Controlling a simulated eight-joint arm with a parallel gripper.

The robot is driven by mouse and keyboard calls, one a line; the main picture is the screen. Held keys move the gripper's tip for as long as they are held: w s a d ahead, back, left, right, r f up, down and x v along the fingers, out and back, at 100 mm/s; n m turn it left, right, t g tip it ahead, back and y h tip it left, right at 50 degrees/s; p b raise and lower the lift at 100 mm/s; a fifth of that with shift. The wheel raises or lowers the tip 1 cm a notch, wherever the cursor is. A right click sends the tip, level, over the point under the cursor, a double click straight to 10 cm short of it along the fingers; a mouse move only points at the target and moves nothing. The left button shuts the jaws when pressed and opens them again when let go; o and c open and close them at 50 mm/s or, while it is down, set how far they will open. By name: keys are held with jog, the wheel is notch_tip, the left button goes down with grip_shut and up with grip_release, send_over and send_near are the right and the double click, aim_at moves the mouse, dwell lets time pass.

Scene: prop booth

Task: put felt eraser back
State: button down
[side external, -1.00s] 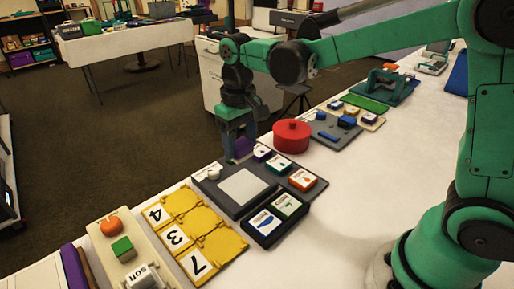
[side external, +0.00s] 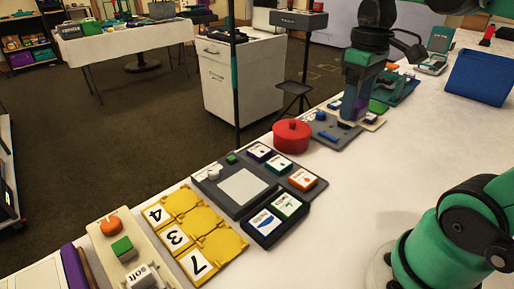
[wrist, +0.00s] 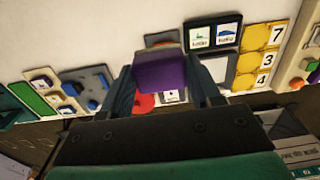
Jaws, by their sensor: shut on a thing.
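The felt eraser, seen as a purple block (wrist: 160,72), is held between the two fingers of my gripper (wrist: 163,88) in the wrist view. In the side view my gripper (side external: 352,112) points down near the grey tray with blue pieces (side external: 323,137), toward the back of the long white table. A sliver of purple shows by the fingers there, and the rest of the block is hidden. I cannot tell the exact height of the fingertips above the table.
A grey board with a pale panel (side external: 215,190) and picture cards stands nearer the camera, beside yellow number tiles (side external: 182,202). A red round pot (side external: 291,137) sits between board and tray. A blue bin (side external: 482,77) stands far right. The table's right middle is clear.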

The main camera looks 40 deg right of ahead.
aim_at(333, 203)
jog(key=shift+s+f, duration=0.25)
notch_tip(333, 203, down, 19)
jog(key=shift+f, duration=0.2)
dwell(0.5)
jog(key=shift+c, duration=0.9)
grip_release()
jog(key=shift+r, duration=0.15)
notch_tip(333, 203, up, 12)
jog(key=w+a+t, duration=0.6)
jog(key=a+t, duration=0.1)
jog(key=shift+a, duration=0.3)
